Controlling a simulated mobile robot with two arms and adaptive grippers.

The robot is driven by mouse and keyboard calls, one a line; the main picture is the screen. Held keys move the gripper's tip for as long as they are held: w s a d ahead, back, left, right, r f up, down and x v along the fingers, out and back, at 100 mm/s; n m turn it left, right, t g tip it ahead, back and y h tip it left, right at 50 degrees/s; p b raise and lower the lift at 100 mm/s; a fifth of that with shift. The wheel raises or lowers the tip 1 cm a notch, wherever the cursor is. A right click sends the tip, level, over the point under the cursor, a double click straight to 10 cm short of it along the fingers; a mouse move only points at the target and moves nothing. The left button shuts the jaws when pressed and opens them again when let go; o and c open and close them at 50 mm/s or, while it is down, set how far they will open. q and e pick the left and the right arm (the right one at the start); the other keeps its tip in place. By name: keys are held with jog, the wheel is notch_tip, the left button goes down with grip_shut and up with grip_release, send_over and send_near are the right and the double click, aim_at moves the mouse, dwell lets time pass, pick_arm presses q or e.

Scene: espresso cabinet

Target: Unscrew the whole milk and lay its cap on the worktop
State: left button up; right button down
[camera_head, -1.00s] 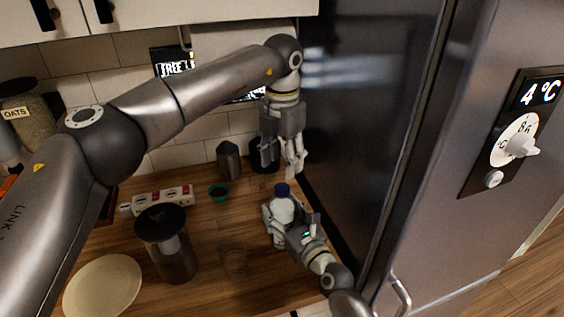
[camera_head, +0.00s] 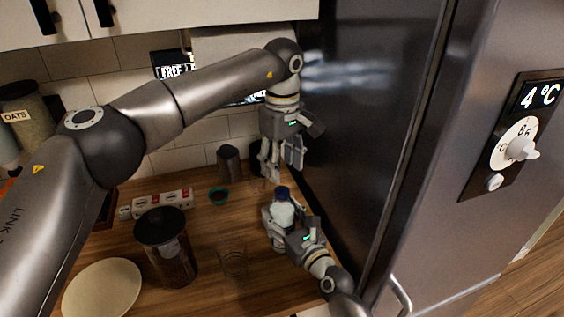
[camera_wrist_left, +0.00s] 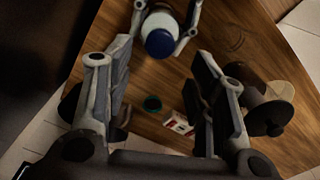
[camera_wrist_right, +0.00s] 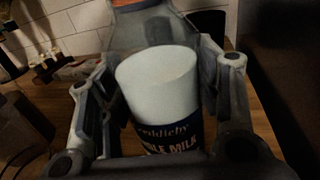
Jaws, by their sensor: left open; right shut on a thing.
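My right gripper (camera_head: 282,222) is shut around the bottle's body. The right wrist view shows the white bottle and its blue label (camera_wrist_right: 165,140) between the fingers.
The wooden worktop (camera_head: 205,225) has bare patches left of the bottle. A clear glass (camera_head: 232,262), a dark lidded canister (camera_head: 170,250), a small green bowl (camera_head: 219,195), a power strip (camera_head: 160,202) and a cream plate (camera_head: 102,288) stand there. The dark fridge side (camera_head: 365,130) bounds the right.

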aim_at(282, 190)
pick_arm(q)
jog(key=m, duration=0.4)
jog(key=shift+m, duration=0.4)
notch_tip(282, 190, down, 8)
jog(key=shift+f, duration=0.1)
